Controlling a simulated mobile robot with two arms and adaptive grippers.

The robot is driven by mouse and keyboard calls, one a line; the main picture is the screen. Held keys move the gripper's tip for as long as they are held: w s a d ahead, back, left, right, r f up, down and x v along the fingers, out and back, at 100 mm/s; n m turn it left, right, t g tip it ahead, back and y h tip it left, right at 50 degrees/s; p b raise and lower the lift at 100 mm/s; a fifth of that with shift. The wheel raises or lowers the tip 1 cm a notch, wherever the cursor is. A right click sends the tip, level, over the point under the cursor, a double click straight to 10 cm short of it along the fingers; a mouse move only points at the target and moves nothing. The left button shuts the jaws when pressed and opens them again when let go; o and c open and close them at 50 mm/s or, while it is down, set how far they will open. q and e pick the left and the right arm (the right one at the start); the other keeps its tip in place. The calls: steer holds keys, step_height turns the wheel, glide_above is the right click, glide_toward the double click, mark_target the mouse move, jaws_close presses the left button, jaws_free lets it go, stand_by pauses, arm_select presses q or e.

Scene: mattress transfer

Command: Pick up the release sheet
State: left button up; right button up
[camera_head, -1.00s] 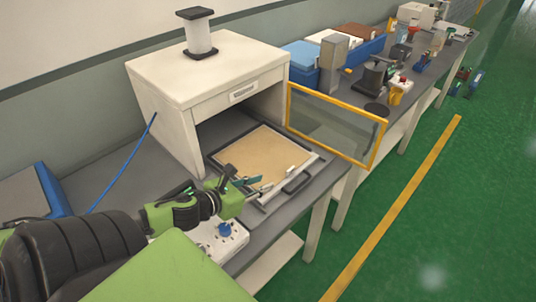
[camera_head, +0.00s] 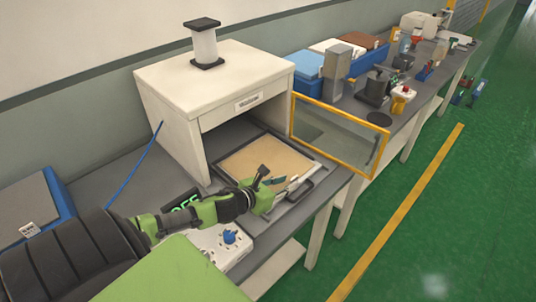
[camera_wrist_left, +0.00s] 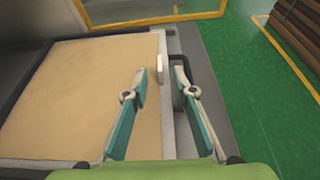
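The release sheet (camera_head: 262,160) is a flat tan sheet lying in a shallow dark-rimmed tray (camera_head: 303,205) that is pulled out in front of the white cabinet. In the left wrist view the sheet (camera_wrist_left: 80,95) fills the left side, with a small pale tab (camera_wrist_left: 159,68) at its right edge. My left gripper (camera_head: 280,182) is over the tray's front right part. My right gripper is not in view.
The white cabinet (camera_head: 215,85) stands open behind the tray. A yellow-framed glass door (camera_head: 338,135) swings out to the right. A control box with a blue knob (camera_head: 230,237) sits left of the tray's front. Blue bins and tools fill the bench beyond.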

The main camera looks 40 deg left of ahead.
mark_target(291, 180)
arm_select(q)
steer(key=x, duration=0.3)
steer(key=shift+w, duration=0.2)
jaws_close()
